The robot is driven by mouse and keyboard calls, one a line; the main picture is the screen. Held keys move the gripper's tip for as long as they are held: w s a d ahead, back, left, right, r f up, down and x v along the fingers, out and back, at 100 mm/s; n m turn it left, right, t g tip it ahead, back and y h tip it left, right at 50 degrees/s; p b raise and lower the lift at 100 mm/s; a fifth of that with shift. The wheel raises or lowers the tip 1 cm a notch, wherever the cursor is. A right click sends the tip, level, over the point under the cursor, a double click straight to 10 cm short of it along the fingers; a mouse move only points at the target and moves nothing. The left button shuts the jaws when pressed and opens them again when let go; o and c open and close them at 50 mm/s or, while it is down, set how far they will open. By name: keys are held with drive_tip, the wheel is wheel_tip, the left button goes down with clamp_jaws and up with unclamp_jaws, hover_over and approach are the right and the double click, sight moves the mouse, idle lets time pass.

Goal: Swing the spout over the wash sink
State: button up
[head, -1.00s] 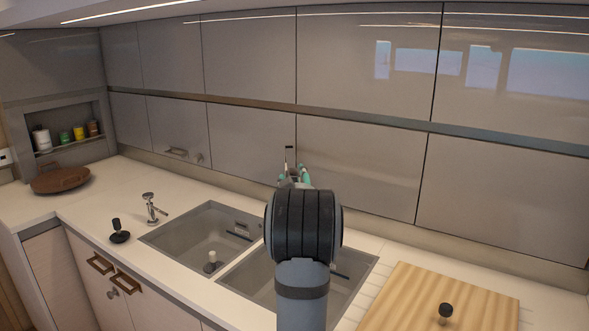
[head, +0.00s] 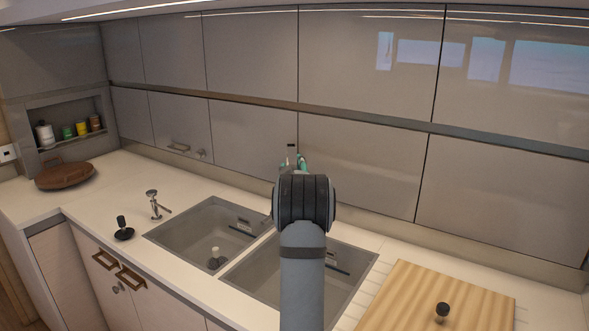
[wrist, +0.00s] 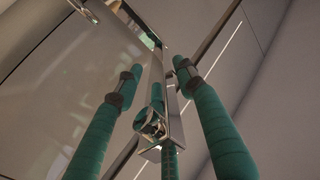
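My gripper (wrist: 159,68) shows in the wrist view as two teal-wrapped fingers standing apart. A shiny chrome bar, which looks like the spout (wrist: 154,85), stands between them with teal reflections on its faces. I see a gap beside each finger, so the gripper looks open around it. In the head view a thin upright metal piece (head: 291,150) shows beside the teal fingertips, behind the sinks; my arm hides its base. A left basin (head: 200,232) and a right basin (head: 345,285) are side by side. I cannot tell which is the wash sink.
A small chrome tap (head: 154,203) and a black knobbed item (head: 123,230) stand left of the basins. A wooden board (head: 420,290) with a black knob (head: 443,309) lies at the right. Glossy cabinets (head: 365,165) rise close behind. A brown lidded dish (head: 64,176) sits far left.

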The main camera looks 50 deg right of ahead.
drive_tip(key=c, duration=0.9)
clamp_jaws()
drive_tip(key=shift+f, duration=0.15)
